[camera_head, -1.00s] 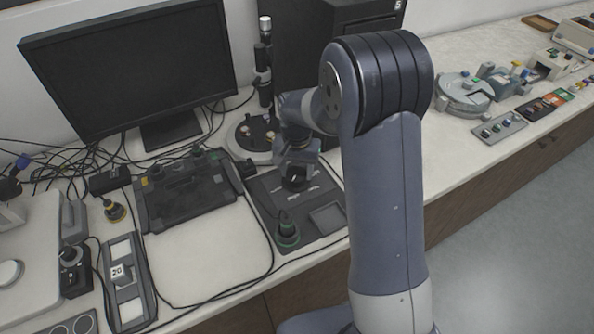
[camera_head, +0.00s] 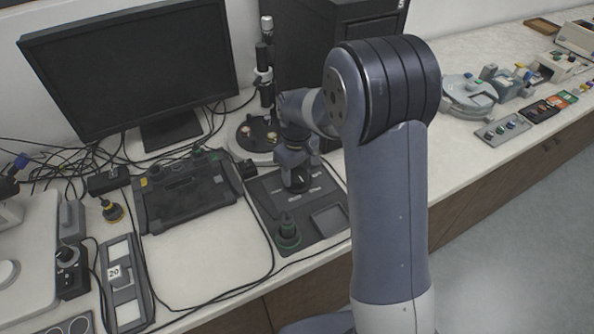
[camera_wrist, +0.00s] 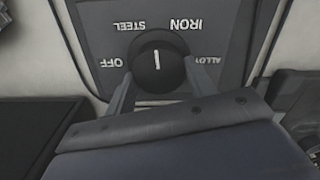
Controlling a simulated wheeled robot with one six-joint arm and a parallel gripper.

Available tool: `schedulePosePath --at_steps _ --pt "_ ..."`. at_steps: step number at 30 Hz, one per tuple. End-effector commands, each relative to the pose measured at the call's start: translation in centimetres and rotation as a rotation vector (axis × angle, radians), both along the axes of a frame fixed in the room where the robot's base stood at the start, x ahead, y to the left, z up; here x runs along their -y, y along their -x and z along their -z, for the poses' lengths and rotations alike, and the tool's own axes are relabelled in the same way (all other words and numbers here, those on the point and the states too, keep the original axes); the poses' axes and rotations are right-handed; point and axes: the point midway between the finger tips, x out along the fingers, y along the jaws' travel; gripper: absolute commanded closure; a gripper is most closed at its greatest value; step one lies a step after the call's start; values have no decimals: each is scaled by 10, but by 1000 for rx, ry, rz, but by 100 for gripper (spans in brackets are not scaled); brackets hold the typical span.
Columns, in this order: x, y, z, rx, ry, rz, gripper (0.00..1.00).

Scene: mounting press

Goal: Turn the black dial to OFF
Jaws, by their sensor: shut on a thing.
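The round black dial (camera_wrist: 158,66) stands on a dark grey panel (camera_wrist: 95,22). The wrist view shows the labels OFF, STEEL, IRON and ALLOY upside down around it. The dial's white line runs upright in that picture, toward the gap between STEEL and IRON. OFF is at the lower left, ALLOY at the right. My gripper (camera_wrist: 160,80) has one finger on each side of the dial and is shut on it. In the head view my gripper (camera_head: 297,172) is down at the panel (camera_head: 268,203), and the dial is mostly hidden under it.
A microscope-like stand (camera_head: 264,75) is close behind my gripper. A monitor (camera_head: 130,65) and a dark case (camera_head: 187,190) are to the left. Loose cables run over the bench.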

Motion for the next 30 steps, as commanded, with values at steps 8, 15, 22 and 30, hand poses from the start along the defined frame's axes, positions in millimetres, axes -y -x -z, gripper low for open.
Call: schedulePosePath --at_steps 8,15,22,30 --pt "-1 1 0 0 0 -263 71" --pt "-1 1 0 1 -1 -490 71" --pt "-1 2 0 1 0 -709 71" --pt "-2 3 -1 1 0 -965 71"
